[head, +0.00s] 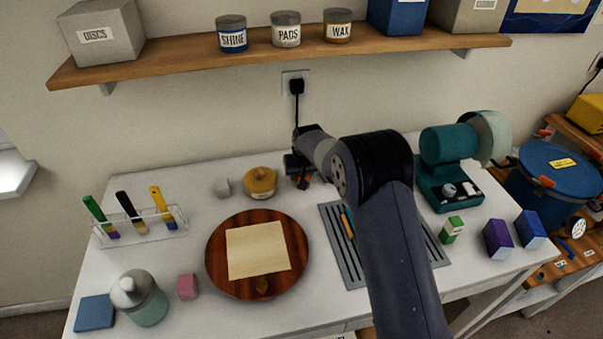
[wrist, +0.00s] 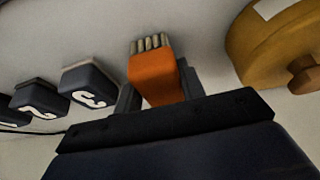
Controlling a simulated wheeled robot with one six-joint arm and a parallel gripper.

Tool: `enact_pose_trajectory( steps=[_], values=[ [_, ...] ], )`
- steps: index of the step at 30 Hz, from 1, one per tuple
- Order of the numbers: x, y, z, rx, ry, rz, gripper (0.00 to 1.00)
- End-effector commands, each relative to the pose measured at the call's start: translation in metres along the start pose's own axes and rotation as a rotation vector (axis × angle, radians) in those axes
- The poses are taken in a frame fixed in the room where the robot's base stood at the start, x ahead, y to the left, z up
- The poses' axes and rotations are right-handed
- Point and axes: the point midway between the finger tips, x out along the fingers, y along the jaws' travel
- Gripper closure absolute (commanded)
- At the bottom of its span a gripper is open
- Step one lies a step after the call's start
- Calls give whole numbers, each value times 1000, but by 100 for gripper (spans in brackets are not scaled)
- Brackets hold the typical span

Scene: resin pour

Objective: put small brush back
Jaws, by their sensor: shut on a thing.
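The small brush (wrist: 152,75) shows in the wrist view as an orange block with a row of pale bristles at its far end. My gripper (wrist: 158,100) is shut on it, one dark finger on each side. In the head view my gripper (head: 302,180) is at the back of the white table, partly hidden by my arm, with a bit of orange showing. A clear rack (head: 150,236) at the table's left holds several upright tools with green, black and yellow handles. I cannot tell whether the brush touches anything.
Dark numbered blocks (wrist: 90,88) stand left of the brush. A yellow round container (head: 260,182) with a knob is close by. A round wooden board (head: 218,265) bears a sheet. A slotted grey mat (head: 350,268) lies under my arm. A teal machine (head: 447,145) stands at right.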

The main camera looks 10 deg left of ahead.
Motion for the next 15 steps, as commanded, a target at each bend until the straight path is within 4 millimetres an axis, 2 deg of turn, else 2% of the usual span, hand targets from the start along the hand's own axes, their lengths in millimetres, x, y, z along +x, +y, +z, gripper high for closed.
enact_pose_trajectory(
  steps=[5, 6, 13, 15],
  values=[
    [4, 0, 2, 0, 0, 0, 80],
    [3, 0, 1, 0, 0, 0, 60],
    [2, 0, 1, 0, 0, 0, 41],
    [2, 0, 1, 0, 0, 0, 40]
  ],
)
